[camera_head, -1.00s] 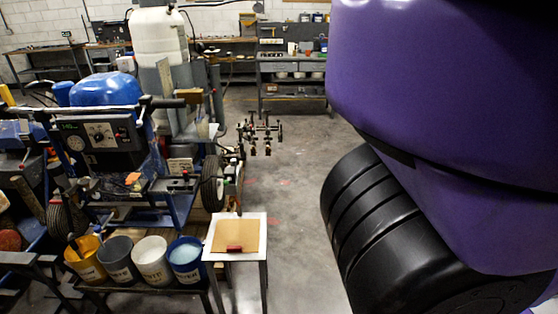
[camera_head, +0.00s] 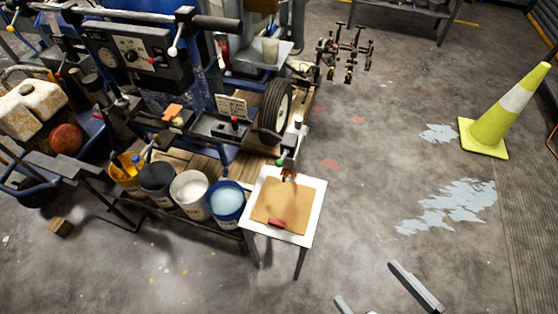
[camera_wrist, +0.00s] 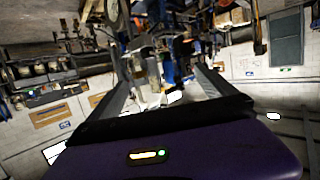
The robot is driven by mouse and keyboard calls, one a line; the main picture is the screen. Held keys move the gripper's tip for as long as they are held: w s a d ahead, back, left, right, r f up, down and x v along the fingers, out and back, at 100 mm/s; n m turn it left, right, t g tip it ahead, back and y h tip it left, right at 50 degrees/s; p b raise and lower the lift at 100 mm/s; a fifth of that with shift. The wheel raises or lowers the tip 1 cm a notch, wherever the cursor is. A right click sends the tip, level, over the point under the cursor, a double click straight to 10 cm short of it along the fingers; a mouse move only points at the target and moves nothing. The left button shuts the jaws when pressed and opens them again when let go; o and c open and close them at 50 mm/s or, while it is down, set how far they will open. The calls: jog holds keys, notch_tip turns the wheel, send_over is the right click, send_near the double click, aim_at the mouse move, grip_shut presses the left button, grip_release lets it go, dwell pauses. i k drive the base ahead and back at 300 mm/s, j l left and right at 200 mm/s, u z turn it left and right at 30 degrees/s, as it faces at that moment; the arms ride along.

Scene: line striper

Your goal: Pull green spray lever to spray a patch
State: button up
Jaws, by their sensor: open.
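The line striper (camera_head: 135,55) stands at the upper left, with a dark control panel and handlebars. A small green part (camera_head: 279,163), which looks like the green spray lever, is on the spray assembly (camera_head: 291,150) beside the striper's wheel. It is too small to make out its exact shape. My gripper (camera_head: 381,292) is at the bottom of the head view, right of and nearer than the lever, touching nothing. Its two fingers are apart and empty. In the wrist view the fingers (camera_wrist: 163,88) also stand apart; the lever cannot be picked out there.
A small stand with a white top (camera_head: 310,212) holds a brown board (camera_head: 290,200) under the spray assembly. Several paint buckets, one of them blue (camera_head: 227,200), line the bench to its left. A yellow cone (camera_head: 505,115) stands right. Floor between cone and stand is clear.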

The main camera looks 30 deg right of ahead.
aim_at(279, 163)
jog(key=l+u, duration=0.1)
jog(key=l, duration=0.6)
jog(key=k+l+u, duration=0.15)
jog(key=l, duration=0.5)
jog(key=l+u, duration=0.1)
jog(key=l, duration=0.6)
